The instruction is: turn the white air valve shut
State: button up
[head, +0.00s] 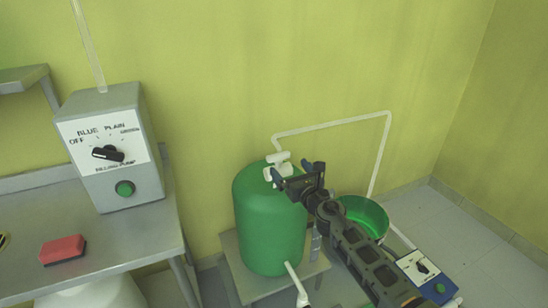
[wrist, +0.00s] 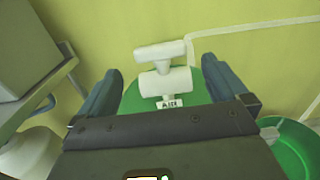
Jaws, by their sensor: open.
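The white air valve (head: 279,164) sits on top of the green tank (head: 262,225), with a white pipe leading off from it. In the wrist view the white valve (wrist: 165,70) shows a bar-shaped handle lying roughly level across the picture, above a thicker white body and a small label reading "AIR". My gripper (head: 292,174) is at the tank top, close to the valve. In the wrist view my gripper (wrist: 162,85) is open, its two blue fingers on either side of the valve with space between.
A grey control box (head: 112,150) with a dial and green button stands on the steel table (head: 120,250) at left, near a red block (head: 63,250). A green bucket (head: 364,216) and a blue box (head: 428,278) are right of the tank. The white pipe (head: 335,123) runs along the wall.

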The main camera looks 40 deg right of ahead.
aim_at(279, 157)
jog(key=b+x, duration=0.2)
jog(key=x, duration=0.4)
jog(key=shift+a+f, duration=0.1)
jog(key=shift+f, duration=0.1)
jog(key=shift+b+x, duration=0.35)
jog(key=shift+x, duration=0.4)
jog(key=shift+r, duration=0.15)
jog(key=c, duration=0.8)
